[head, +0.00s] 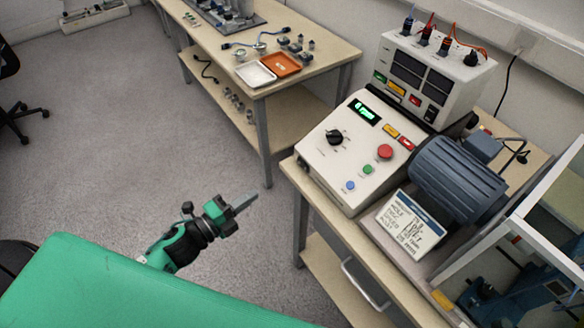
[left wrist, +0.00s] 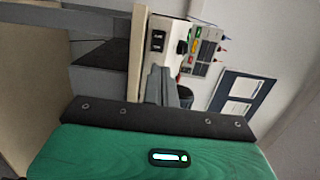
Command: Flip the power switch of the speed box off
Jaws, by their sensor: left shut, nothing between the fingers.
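The speed box (head: 345,175) is a beige sloped console on the bench at right, with a lit green display, a black knob and red, green and blue buttons. In the left wrist view it seems to be the pale box (left wrist: 170,27). Dark rectangular fittings (left wrist: 157,41) sit on its near side panel there; whether one is the power switch, and its position, I cannot tell. My left gripper (head: 247,203) is shut and empty, over the floor to the left of the box and apart from it. It also shows in the left wrist view (left wrist: 160,76). My right gripper is not seen.
A beige instrument (head: 435,75) with plugged leads stands behind the box. A blue-grey motor (head: 458,178) and a printed card (head: 408,225) are to its right. A back table (head: 330,62) holds an orange tray (head: 281,64) and a white tray (head: 255,74). Open floor lies left of the bench.

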